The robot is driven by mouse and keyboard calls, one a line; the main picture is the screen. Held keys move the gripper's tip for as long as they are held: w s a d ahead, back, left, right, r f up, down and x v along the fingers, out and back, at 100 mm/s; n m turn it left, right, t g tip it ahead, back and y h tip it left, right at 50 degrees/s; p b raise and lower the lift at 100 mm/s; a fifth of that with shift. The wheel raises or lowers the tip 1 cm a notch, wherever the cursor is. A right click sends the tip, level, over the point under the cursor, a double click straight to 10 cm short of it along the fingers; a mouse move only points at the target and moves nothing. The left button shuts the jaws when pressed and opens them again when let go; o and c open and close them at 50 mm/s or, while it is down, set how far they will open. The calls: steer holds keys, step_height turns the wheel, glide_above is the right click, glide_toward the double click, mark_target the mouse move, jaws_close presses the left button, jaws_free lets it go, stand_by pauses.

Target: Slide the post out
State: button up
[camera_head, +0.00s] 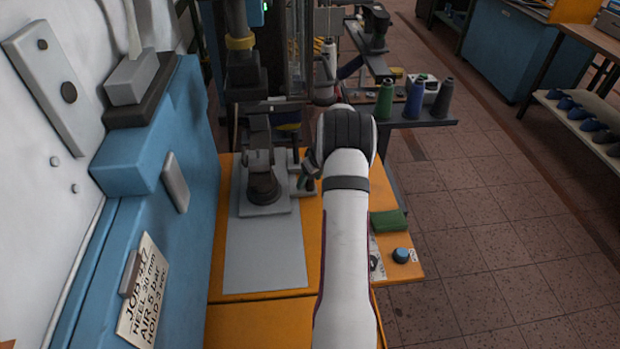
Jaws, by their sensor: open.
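A dark upright post (263,188) stands in a grey square base (264,208) on the light grey plate of the orange bench. A grey clamp-like block sits around its upper part. My white arm reaches up from the bottom of the view, and its dark wrist bends over to the right of the post. My gripper (306,181) is small and partly hidden by the wrist. It is open, just right of the base, near a small grey bracket. I cannot tell whether it touches anything.
A blue machine body (150,230) with a paper note (143,290) walls off the left. A green cloth (388,222) and a blue-topped round item (401,255) lie on the bench to the right of my arm. Thread cones (414,98) stand on a dark shelf behind. The front of the grey plate (265,265) is clear.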

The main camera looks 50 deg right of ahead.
jaws_close()
stand_by(0.3)
stand_by(1.1)
